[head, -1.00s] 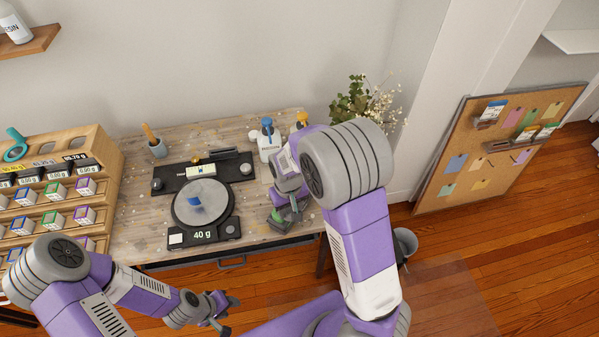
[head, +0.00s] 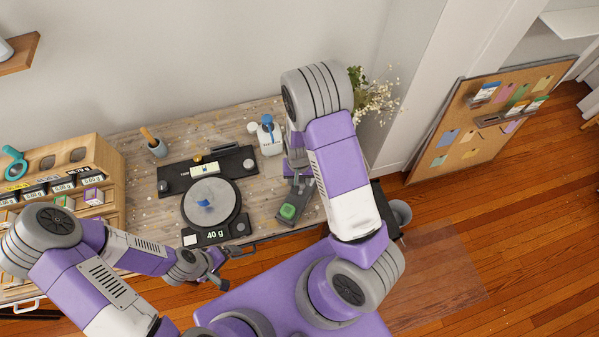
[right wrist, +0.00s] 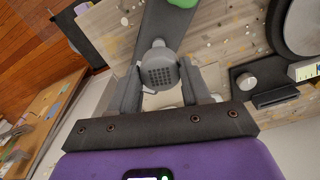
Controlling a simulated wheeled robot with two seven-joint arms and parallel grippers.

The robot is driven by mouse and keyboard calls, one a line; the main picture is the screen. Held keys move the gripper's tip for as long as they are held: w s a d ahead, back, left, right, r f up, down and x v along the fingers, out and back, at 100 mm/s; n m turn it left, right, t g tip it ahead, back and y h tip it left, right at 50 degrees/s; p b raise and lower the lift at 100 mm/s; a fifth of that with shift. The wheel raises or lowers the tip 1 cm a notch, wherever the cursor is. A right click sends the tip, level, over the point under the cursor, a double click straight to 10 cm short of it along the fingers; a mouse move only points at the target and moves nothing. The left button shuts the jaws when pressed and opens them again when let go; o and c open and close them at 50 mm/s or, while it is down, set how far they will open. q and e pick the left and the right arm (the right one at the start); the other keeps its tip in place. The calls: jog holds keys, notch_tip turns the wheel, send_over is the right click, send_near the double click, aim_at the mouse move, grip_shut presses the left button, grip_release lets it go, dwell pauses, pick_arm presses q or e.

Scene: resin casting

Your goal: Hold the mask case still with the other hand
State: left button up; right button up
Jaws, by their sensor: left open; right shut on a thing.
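A long dark grey case, which looks like the mask case (head: 283,220), lies at the right front of the workbench, with a green piece (head: 288,211) at its near end. My right gripper (right wrist: 160,85) is shut on a grey round piece with a perforated face (right wrist: 159,72) at the case's other end. I cannot tell whether that piece is part of the case. In the head view my arm hides most of this grip. My left gripper (head: 217,280) is open and empty in front of the bench's front edge, left of the case and apart from it.
A black scale (head: 216,236) reading 40 g, with a round grey plate (head: 212,196), stands left of the case. A white bottle with a blue top (head: 270,142) stands behind. A wooden rack (head: 92,152) fills the bench's left. A potted plant (head: 372,98) is behind my right arm.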

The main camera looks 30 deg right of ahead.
jog(key=shift+s+d, duration=0.1)
jog(key=shift+s, duration=0.05)
jog(key=b, duration=0.4)
send_over(300, 196)
jog(key=w, duration=0.1)
jog(key=shift+d+f, duration=0.15)
jog(key=shift+f, duration=0.95)
jog(key=shift+d+f, duration=0.1)
jog(key=shift+f, duration=0.95)
jog(key=shift+f+b, duration=0.55)
jog(key=shift+f, duration=0.3)
jog(key=o, duration=1)
jog(key=shift+o, duration=0.2)
jog(key=shift+r, duration=0.15)
